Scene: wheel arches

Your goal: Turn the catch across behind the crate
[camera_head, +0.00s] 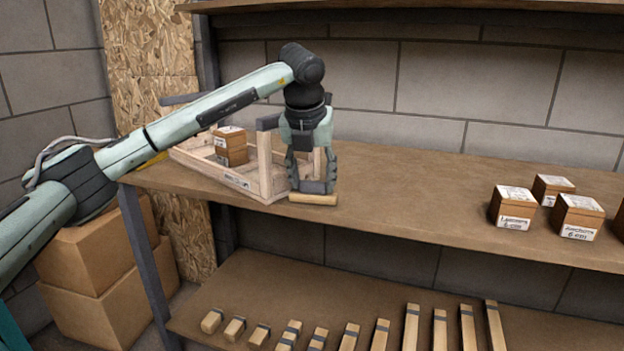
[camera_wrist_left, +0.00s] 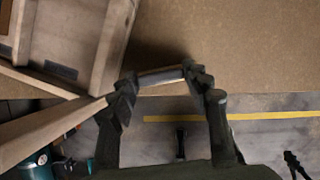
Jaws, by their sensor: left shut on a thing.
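The wooden crate (camera_head: 232,180) stands on the upper shelf at its left end, with small brown boxes (camera_head: 231,146) inside. The catch (camera_head: 313,199), a short light wooden bar, lies at the shelf's front edge, just right of the crate's end. My left gripper (camera_head: 311,188) points down over the catch and is shut on it. In the left wrist view the catch (camera_wrist_left: 160,76) spans between the two fingers, and the crate (camera_wrist_left: 112,45) is close at the left. The gripper hides part of the catch and the crate's corner. My right gripper is not in view.
Several labelled brown boxes (camera_head: 513,207) stand at the right of the upper shelf (camera_head: 420,195); the middle is clear. Several wooden blocks (camera_head: 350,337) lie on the lower shelf. Cardboard boxes (camera_head: 92,255) are stacked at the left. A shelf post (camera_head: 147,265) stands there too.

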